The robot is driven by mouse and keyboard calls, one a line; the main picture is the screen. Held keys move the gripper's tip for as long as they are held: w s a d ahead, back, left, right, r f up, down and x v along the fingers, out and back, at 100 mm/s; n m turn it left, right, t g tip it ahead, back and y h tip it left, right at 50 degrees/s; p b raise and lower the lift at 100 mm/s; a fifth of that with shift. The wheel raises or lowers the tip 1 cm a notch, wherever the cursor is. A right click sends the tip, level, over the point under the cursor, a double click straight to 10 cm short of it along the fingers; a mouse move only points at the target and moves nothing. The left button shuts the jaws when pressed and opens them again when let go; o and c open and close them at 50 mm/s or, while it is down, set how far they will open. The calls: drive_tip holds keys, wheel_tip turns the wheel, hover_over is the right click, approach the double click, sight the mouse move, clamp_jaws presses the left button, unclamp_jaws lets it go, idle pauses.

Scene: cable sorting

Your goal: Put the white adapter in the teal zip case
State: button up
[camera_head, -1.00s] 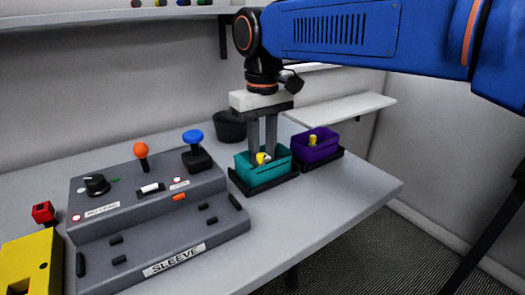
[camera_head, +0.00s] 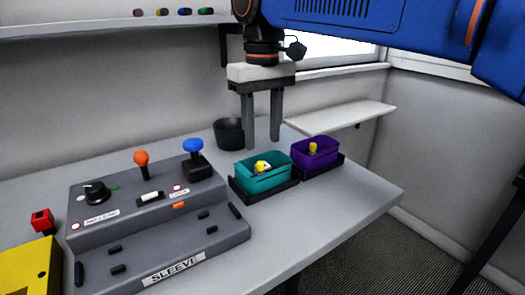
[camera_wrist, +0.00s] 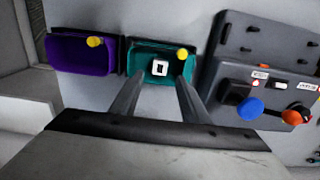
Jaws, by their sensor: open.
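The teal zip case (camera_head: 263,184) is an open-topped box in a dark tray on the table. A white adapter (camera_wrist: 159,68), a small white block with a dark centre, lies inside the case in the wrist view. A yellow knob (camera_wrist: 182,53) shows at the case's side and partly overlaps the adapter in the head view. My gripper (camera_head: 262,148) is above the case, fingers pointing down, apart and empty. In the wrist view, its fingers (camera_wrist: 158,84) reach toward the case without touching the adapter.
A purple case (camera_head: 315,155) with a yellow knob stands right of the teal one. A grey control panel (camera_head: 160,225) with levers is to the left. A dark round pot (camera_head: 229,133) stands behind. The table's right front corner is clear.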

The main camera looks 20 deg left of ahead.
sight(265, 161)
wheel_tip(265, 161, up, 5)
drive_tip(key=shift+r, duration=0.1)
idle(0.3)
drive_tip(key=d+f+m+t+y, duration=0.15)
drive_tip(key=d+f, duration=0.25)
drive_tip(key=d, duration=0.9)
drive_tip(key=d+f+m+t+h, duration=0.1)
drive_tip(key=d+f+m, duration=0.25)
drive_tip(key=d, duration=0.95)
drive_tip(key=s+d+f+m+t, duration=0.1)
drive_tip(key=s+d+f+m, duration=0.1)
drive_tip(key=s+d+f, duration=0.4)
drive_tip(key=s+d+f+m+t, duration=0.1)
drive_tip(key=s+d+f+m, duration=0.2)
drive_tip(key=d+f, duration=1)
drive_tip(key=s+f, duration=0.1)
drive_tip(key=s, duration=0.2)
drive_tip(key=shift+s+f, duration=0.3)
drive_tip(key=shift+s, duration=0.1)
